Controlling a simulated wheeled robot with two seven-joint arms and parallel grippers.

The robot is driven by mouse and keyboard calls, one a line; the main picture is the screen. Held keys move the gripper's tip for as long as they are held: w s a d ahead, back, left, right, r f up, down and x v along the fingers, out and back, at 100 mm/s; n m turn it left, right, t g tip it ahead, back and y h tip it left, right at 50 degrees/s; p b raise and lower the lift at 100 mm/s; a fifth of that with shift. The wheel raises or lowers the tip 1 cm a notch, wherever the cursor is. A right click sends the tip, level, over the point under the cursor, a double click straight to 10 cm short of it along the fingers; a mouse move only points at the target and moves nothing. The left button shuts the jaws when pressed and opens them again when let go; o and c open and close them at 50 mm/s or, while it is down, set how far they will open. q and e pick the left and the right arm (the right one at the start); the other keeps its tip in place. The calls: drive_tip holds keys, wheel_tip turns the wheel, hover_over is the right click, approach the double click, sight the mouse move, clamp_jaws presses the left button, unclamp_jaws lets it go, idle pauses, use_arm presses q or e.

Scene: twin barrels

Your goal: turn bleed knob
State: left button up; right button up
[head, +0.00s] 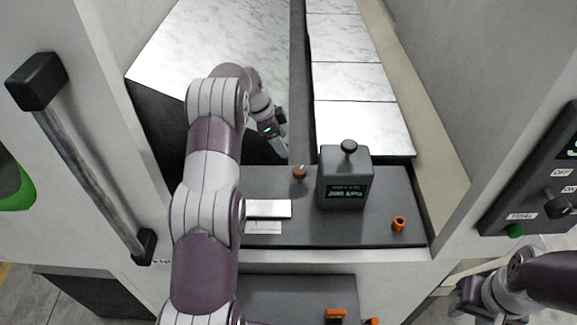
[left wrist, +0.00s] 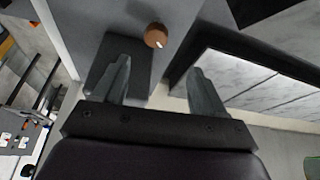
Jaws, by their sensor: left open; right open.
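A copper-brown knob (head: 299,173) stands on the dark grey panel (head: 280,230) left of a grey display box. It also shows in the left wrist view (left wrist: 155,36), beyond the fingertips and roughly between them. No label tells me whether it is the bleed knob. My left gripper (head: 277,138) is open and empty, behind and left of this knob in the head view, apart from it. Its two fingers (left wrist: 158,75) are spread in the left wrist view. My right gripper (head: 468,297) is at the lower right, far from the knob, and open.
The grey display box (head: 344,190) has a black knob (head: 348,147) on top. An orange ring-shaped knob (head: 398,223) sits at the panel's right. Pale walls flank the panel, with a bar handle (head: 90,180) at left and a switch box (head: 530,190) at right.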

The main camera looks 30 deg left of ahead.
use_arm(q)
drive_tip(key=p, duration=0.2)
approach(299, 169)
drive_tip(key=p+x, duration=0.2)
drive_tip(key=x, duration=0.6)
drive_tip(key=shift+d+f, duration=0.2)
drive_tip(key=shift+f, duration=0.15)
drive_tip(key=c, duration=1.1)
drive_tip(key=shift+o, duration=0.2)
drive_tip(key=shift+f, duration=0.1)
